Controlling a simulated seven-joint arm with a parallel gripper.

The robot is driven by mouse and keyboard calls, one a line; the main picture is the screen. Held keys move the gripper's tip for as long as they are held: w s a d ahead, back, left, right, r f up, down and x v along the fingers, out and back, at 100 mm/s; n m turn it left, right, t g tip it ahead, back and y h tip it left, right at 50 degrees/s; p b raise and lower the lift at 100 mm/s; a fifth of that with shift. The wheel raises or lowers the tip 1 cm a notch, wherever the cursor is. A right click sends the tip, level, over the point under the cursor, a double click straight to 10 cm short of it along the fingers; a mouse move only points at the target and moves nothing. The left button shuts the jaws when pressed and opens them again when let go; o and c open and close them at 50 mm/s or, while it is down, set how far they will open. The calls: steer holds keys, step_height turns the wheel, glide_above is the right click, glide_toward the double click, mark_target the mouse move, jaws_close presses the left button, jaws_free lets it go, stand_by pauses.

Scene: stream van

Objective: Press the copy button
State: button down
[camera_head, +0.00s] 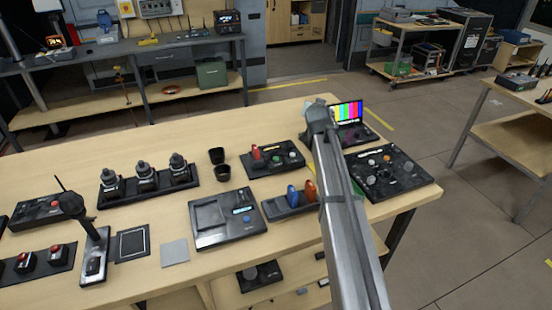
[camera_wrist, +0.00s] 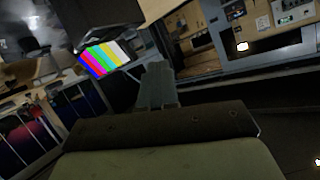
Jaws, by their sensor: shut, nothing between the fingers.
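No label reading copy is legible in either view. A dark flat device (camera_head: 228,218) with a recessed grey panel, a small blue display and small keys lies on the wooden bench in the head view; its lettering is too small to read. My gripper shows in the wrist view (camera_wrist: 157,82), its fingers together and empty, apart from any button. In the head view my arm rises over the right part of the bench, and I cannot make out the fingers there. The dark device is left of my arm and uncovered.
A laptop with colour bars (camera_head: 347,113) stands behind my arm and shows in the wrist view (camera_wrist: 104,57). A knob panel (camera_head: 390,172) is right of it. A lever box (camera_head: 272,158), two black cups (camera_head: 217,156) and a joystick (camera_head: 95,245) also occupy the bench (camera_head: 160,225).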

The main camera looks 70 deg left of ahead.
steer(key=s+a+n+h, duration=0.1)
steer(key=s+n, duration=0.1)
steer(key=s, duration=0.5)
step_height(320, 180, up, 3)
steer(key=t+h, duration=0.3)
steer(key=h, duration=0.6)
glide_above(276, 159)
steer(key=shift+s+a+f, duration=0.2)
steer(key=shift+s, duration=0.2)
steer(key=shift+f, duration=0.15)
steer(key=shift+f, duration=4.3)
steer(key=shift+f, duration=0.4)
